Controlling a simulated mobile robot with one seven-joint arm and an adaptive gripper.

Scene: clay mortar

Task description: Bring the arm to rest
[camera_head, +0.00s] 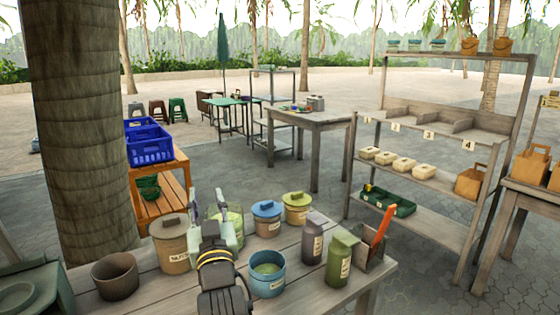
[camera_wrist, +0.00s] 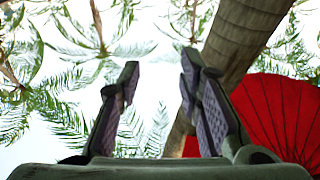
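My gripper (camera_head: 208,208) points upward above the near wooden table (camera_head: 190,291) in the head view. In the wrist view my gripper (camera_wrist: 160,78) has its two fingers spread apart with only bright sky between them. It is open and empty. My arm comes up from the bottom of the head view, in front of the table, and hides part of the tabletop and part of a green-banded jar (camera_head: 231,222) behind the gripper. I cannot tell from the picture whether the gripper is touching this jar.
A tan lidded canister (camera_head: 172,250) and brown bowl (camera_head: 115,276) stand left of my arm. Right are a blue pot (camera_head: 267,279), blue-lidded jar (camera_head: 266,222), yellow-lidded jar (camera_head: 297,211), purple bottle (camera_head: 312,240), and green bottle (camera_head: 341,262). A palm trunk (camera_head: 85,130) rises at left.

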